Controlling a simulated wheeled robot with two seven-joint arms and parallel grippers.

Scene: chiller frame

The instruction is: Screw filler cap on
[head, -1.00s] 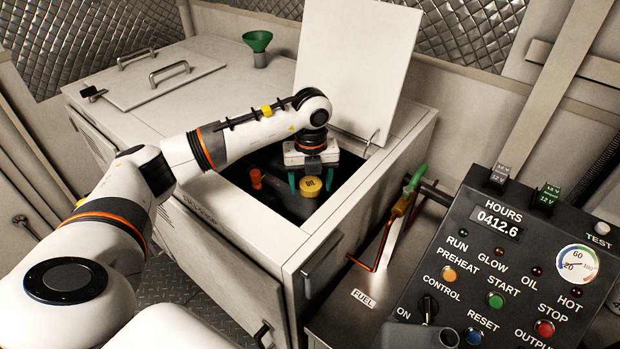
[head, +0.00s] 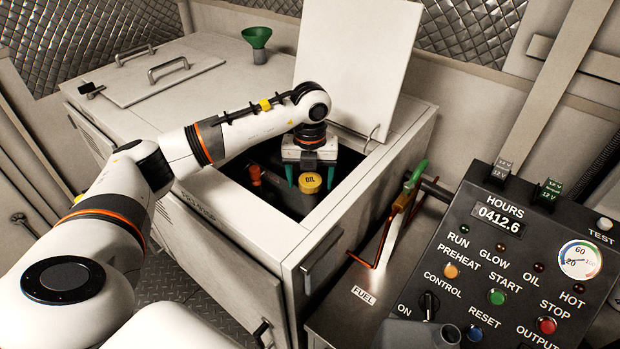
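The yellow filler cap marked OIL (head: 310,183) sits in the dark square opening in the top of the pale cabinet. My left gripper (head: 310,176) points down into this opening from above. Its green fingers stand apart, one to each side of the cap in the picture, with dark gaps showing between fingers and cap. I cannot tell whether the cap is level with the fingertips or whether it rests on its filler neck; what lies under it is hidden. My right gripper is not in view.
The raised white lid (head: 357,60) stands behind the opening. An orange-red part (head: 255,173) is inside, left of the cap. A green funnel (head: 257,40) stands on the cabinet top. The control panel (head: 480,265) and a green-handled copper pipe (head: 400,205) are at the right.

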